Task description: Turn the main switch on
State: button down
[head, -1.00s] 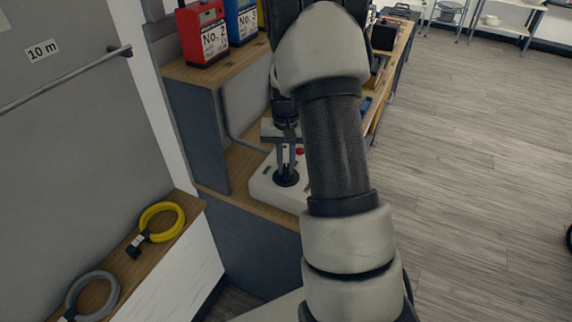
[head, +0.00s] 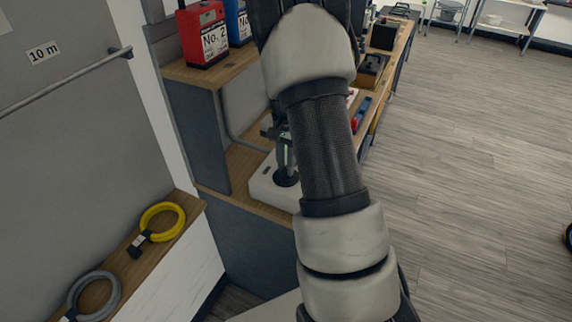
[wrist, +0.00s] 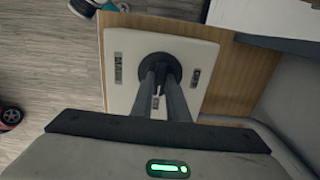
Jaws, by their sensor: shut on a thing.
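The main switch is a black round knob (head: 287,180) on a white box (head: 262,187) that sits on a wooden bench. The wrist view shows the box (wrist: 180,45) from above, with the knob (wrist: 160,59) near its middle. A label to the left of the knob seems to read MAIN. Smaller labels are to its right and below, too small to read surely. My gripper (head: 286,168) points down at the knob. In the wrist view its two fingers (wrist: 161,80) are shut on the knob's middle part, which they mostly hide. My arm covers the right side of the box in the head view.
A red No. 2 box (head: 203,35) and a blue box (head: 238,20) stand on the shelf at left. A yellow ring (head: 162,222) and a grey ring (head: 94,295) lie on a low ledge. Open floor (head: 480,170) is at right.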

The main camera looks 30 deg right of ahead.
jog(key=c, duration=1.7)
grip_release()
jog(key=shift+r, duration=0.1)
notch_tip(320, 180, up, 17)
jog(key=shift+r+p, duration=0.15)
jog(key=shift+p, duration=0.45)
